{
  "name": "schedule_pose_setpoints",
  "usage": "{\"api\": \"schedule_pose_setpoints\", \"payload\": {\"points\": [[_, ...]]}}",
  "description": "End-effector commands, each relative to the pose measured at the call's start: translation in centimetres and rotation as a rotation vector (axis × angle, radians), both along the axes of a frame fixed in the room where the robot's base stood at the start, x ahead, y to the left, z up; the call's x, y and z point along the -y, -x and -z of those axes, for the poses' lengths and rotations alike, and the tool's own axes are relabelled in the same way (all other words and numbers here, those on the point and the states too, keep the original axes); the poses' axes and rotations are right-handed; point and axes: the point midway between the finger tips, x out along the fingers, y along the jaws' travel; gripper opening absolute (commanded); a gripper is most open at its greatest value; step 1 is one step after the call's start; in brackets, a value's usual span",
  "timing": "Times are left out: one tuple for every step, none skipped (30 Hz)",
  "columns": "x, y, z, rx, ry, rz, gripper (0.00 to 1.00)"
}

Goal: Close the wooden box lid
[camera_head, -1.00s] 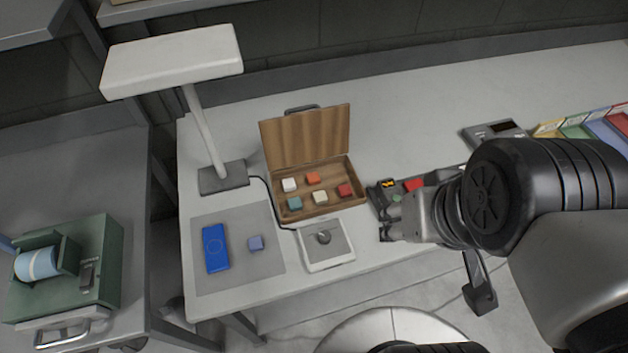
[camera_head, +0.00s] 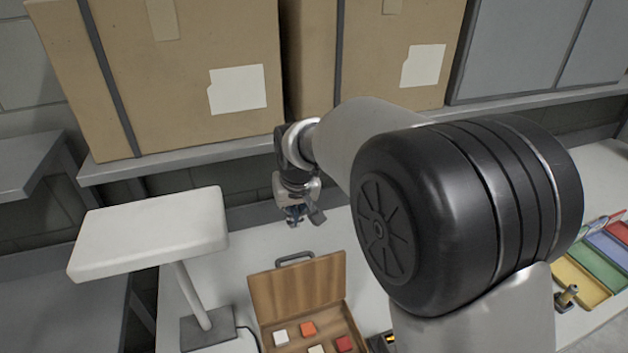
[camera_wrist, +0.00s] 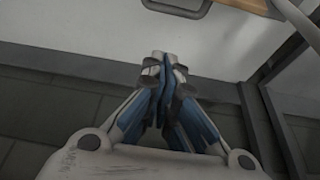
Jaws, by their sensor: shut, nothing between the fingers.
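The wooden box (camera_head: 326,327) stands on the white table with its lid (camera_head: 298,288) raised upright at the back. Several coloured cubes, among them a red cube (camera_head: 344,343), lie in the box; its front part is cut off by the picture's lower edge. A dark handle (camera_head: 295,258) sits behind the lid. My gripper (camera_head: 293,218) is above the table's back edge, behind the lid and apart from it. In the wrist view my gripper (camera_wrist: 166,58) is shut and empty, with the handle (camera_wrist: 178,8) and a sliver of the lid (camera_wrist: 250,5) at the top.
A white lamp (camera_head: 150,235) stands left of the box. A shelf (camera_head: 190,158) with large cardboard boxes (camera_head: 190,70) hangs behind and above my gripper. Coloured trays (camera_head: 592,258) lie at the right. Bare table (camera_head: 232,270) shows between lamp and lid.

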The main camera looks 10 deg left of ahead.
Motion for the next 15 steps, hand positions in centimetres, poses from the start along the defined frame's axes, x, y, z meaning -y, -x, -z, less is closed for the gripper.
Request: {"api": "schedule_pose_setpoints", "payload": {"points": [[-1.1, -0.4, 0.8, -0.003, 0.002, -0.013, 0.0], [-1.6, -0.6, 1.2, -0.004, 0.002, -0.017, 0.0], [-2.1, -0.8, 1.5, -0.003, 0.001, -0.022, 0.0], [-2.3, -1.0, 1.7, -0.003, 0.001, -0.026, 0.0], [-2.5, -1.0, 2.0, -0.003, 0.001, -0.027, 0.0], [-2.6, -1.1, 2.3, -0.004, 0.002, -0.029, 0.0], [-2.7, -1.2, 2.5, -0.004, 0.002, -0.029, 0.0], [-2.7, -1.3, 2.7, -0.004, 0.002, -0.029, 0.0], [-2.8, -1.4, 3.1, -0.005, 0.002, -0.029, 0.0], [-2.8, -1.5, 3.6, -0.006, 0.002, -0.028, 0.0], [-2.8, -1.6, 4.0, -0.006, 0.002, -0.028, 0.0], [-2.9, -1.9, 4.7, -0.005, 0.002, -0.028, 0.0], [-3.0, -2.1, 5.3, -0.006, 0.002, -0.028, 0.0], [-3.1, -2.2, 5.9, -0.007, 0.003, -0.028, 0.0], [-3.2, -2.5, 6.8, -0.007, 0.003, -0.028, 0.0]]}}
